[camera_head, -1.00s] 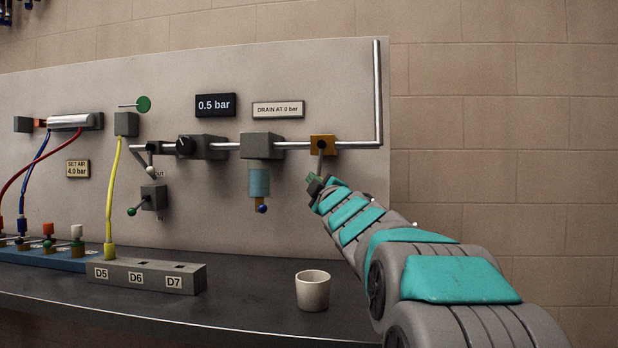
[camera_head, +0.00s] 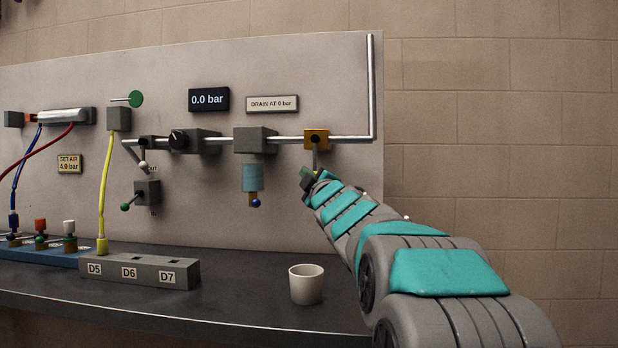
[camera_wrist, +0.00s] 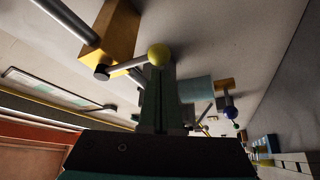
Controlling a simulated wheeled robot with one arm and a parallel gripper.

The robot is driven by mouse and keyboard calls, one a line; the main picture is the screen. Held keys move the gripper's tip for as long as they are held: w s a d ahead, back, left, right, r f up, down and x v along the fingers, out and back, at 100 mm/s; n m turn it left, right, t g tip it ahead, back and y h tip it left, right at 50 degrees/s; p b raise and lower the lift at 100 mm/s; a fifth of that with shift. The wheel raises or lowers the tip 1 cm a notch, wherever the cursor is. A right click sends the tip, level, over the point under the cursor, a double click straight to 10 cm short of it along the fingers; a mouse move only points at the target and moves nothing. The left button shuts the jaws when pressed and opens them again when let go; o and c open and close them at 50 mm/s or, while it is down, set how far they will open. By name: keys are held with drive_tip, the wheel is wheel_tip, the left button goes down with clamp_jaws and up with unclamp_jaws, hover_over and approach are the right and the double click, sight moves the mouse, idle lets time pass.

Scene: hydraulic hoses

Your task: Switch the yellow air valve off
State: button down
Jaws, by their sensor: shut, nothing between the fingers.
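The yellow air valve is an orange-yellow block (camera_head: 316,138) on the pipe at the board's right side. Its grey lever hangs down in the head view, with its lower end hidden by my gripper. In the wrist view the block (camera_wrist: 113,32) shows with the lever (camera_wrist: 128,64) ending in a yellow ball (camera_wrist: 159,55). My gripper (camera_head: 305,175) is just below the block, at the lever's lower end. In the wrist view my shut fingers (camera_wrist: 160,85) are right at the yellow ball; I cannot tell whether they touch it. Nothing is held.
A display (camera_head: 208,99) reads 0.0 bar, beside a sign (camera_head: 272,104) reading DRAIN AT 0 bar. A filter bowl (camera_head: 253,178) with a blue ball below hangs left of my gripper. A white cup (camera_head: 306,286) stands on the dark bench (camera_head: 240,300).

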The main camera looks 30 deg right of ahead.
drive_tip(key=s+a+b, duration=0.1)
drive_tip(key=s+a, duration=0.2)
drive_tip(key=s, duration=0.5)
drive_tip(key=shift+s+a+f, duration=0.25)
drive_tip(key=shift+s+a, duration=0.05)
drive_tip(key=shift+s, duration=0.05)
drive_tip(key=shift+s, duration=0.1)
idle(0.4)
